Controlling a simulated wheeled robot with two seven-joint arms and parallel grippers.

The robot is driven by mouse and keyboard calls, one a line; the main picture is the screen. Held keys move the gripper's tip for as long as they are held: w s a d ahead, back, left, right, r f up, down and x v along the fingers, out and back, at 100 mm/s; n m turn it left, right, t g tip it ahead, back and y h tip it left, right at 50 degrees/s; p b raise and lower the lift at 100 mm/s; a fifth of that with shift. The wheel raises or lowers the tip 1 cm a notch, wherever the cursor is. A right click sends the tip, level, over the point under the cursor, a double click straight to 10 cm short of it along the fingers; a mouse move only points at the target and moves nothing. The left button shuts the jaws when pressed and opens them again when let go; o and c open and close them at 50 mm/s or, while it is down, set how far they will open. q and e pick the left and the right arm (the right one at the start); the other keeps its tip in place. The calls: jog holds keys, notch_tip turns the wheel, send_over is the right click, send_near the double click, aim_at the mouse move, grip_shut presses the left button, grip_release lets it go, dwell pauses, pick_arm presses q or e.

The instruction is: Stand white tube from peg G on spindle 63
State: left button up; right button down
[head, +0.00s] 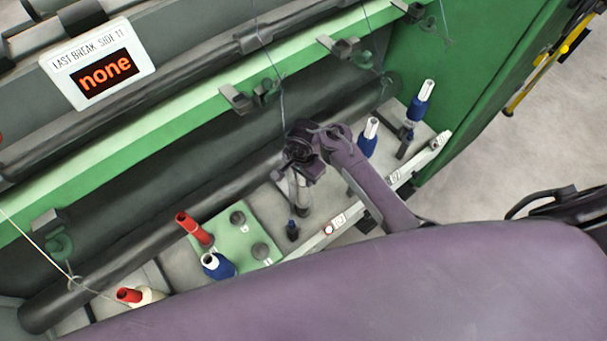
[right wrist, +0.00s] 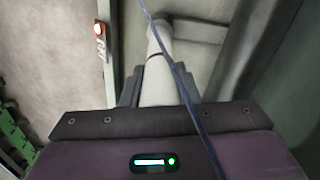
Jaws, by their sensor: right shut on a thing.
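My right gripper (head: 297,178) is shut on a white tube (right wrist: 158,80), which stands between the fingers in the right wrist view. In the head view the gripper hangs over the spindle rail, and the pale tube (head: 304,205) shows only partly below it. A short dark blue spindle (head: 292,232) stands just below and left of the tube, apart from it in the picture. I cannot read which spindle is 63. The green peg board (head: 221,240) has two bare dark pegs, a red tube (head: 194,229) and a blue-wound tube (head: 217,265). The peg letters are unreadable. My left gripper is out of view.
Blue-wound white tubes (head: 420,100) stand on spindles to the right, one close beside my arm. A dark roller (head: 120,268) runs behind. A thread (right wrist: 180,80) crosses in front of the held tube.

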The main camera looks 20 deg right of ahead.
jog(key=shift+f, duration=0.15)
jog(key=c, duration=1)
grip_release()
jog(key=shift+c, duration=0.2)
notch_tip(320, 180, up, 8)
jog(key=shift+f, duration=0.15)
